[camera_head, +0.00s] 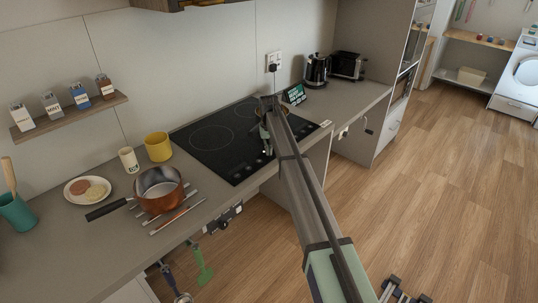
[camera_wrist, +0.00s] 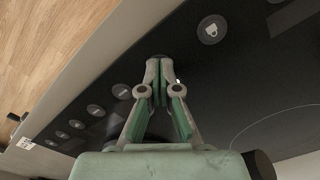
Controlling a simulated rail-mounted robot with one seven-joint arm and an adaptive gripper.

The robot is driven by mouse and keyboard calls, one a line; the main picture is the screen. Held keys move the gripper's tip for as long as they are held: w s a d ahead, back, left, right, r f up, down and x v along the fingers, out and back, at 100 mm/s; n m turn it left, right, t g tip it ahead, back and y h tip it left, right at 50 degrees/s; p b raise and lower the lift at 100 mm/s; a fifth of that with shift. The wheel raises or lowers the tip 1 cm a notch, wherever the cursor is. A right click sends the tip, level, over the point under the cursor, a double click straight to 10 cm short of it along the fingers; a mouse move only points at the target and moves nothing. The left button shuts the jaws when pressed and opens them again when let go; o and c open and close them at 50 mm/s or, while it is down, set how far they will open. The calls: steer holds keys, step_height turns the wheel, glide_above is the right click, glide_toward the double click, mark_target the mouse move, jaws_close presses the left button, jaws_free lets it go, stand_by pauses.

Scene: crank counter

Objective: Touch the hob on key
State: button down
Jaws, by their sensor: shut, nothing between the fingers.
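The black glass hob (camera_head: 205,148) is set into the counter, with its ring outlines showing. In the wrist view the dark glass (camera_wrist: 245,85) carries a row of round grey keys along its edge, among them one key (camera_wrist: 122,91) left of my fingertips. I cannot tell which one is the on key; my fingers may cover one. My gripper (camera_wrist: 160,75) is shut and empty, its tips over the control strip. It also shows over the hob's front part in the head view (camera_head: 266,147). Contact with the glass cannot be told.
A copper pot (camera_head: 160,189) sits on a rack left of the hob, near a yellow mug (camera_head: 158,147) and a white cup (camera_head: 128,160). The counter's front edge is close below.

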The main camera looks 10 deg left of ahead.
steer(key=shift+r+p, duration=0.85)
steer(key=shift+r, duration=1.45)
